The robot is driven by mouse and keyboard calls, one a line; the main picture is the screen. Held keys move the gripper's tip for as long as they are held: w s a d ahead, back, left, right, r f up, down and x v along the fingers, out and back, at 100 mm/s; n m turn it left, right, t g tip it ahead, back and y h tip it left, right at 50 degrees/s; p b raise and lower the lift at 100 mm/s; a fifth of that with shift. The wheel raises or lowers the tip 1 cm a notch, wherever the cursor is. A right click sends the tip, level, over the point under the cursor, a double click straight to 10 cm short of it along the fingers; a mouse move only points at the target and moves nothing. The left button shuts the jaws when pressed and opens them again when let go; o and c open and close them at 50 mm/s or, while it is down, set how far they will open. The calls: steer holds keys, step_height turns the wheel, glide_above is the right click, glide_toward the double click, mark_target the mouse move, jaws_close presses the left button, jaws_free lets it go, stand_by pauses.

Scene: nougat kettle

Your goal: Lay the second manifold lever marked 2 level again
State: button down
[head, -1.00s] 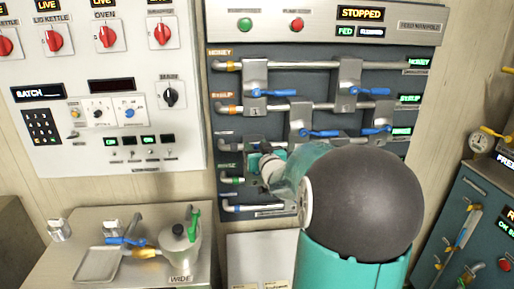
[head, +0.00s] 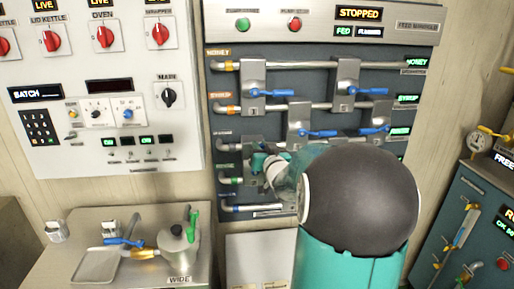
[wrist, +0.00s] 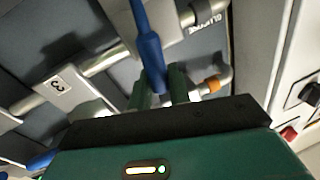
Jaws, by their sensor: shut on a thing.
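On the feed manifold panel (head: 330,185) several blue levers stand on grey valve plates. Upper left (head: 275,92), upper right (head: 368,90), middle (head: 320,132) and right (head: 375,129) levers look near level. My gripper (head: 262,163) is at the lower left valve plate (head: 253,146), partly hidden by my arm. In the wrist view my gripper (wrist: 160,88) is shut on a blue lever (wrist: 149,50), whose handle runs between the two fingers. The number on the held lever's plate is not readable, so I cannot tell whether it is marked 2.
A plate that looks marked 3 (wrist: 57,84) lies left of the fingers in the wrist view. A control board (head: 100,85) and a bench with a kettle (head: 178,248) are at left.

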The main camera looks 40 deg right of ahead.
steer(key=s+d+f+m+h, duration=0.2)
steer(key=f+m, duration=0.3)
steer(key=m, duration=0.4)
steer(key=s+d+f+m+h, duration=0.2)
steer(key=d+f+m, duration=0.3)
steer(key=m, duration=0.4)
steer(key=shift+s+f, duration=0.15)
steer(key=shift+s, duration=0.3)
steer(key=shift+m, duration=0.3)
steer(key=c, duration=1.4)
jaws_free()
steer(key=shift+o, duration=0.2)
steer(key=shift+a, duration=0.1)
steer(key=v, duration=1.3)
steer(key=shift+s+a, duration=0.3)
steer(key=shift+w, duration=0.1)
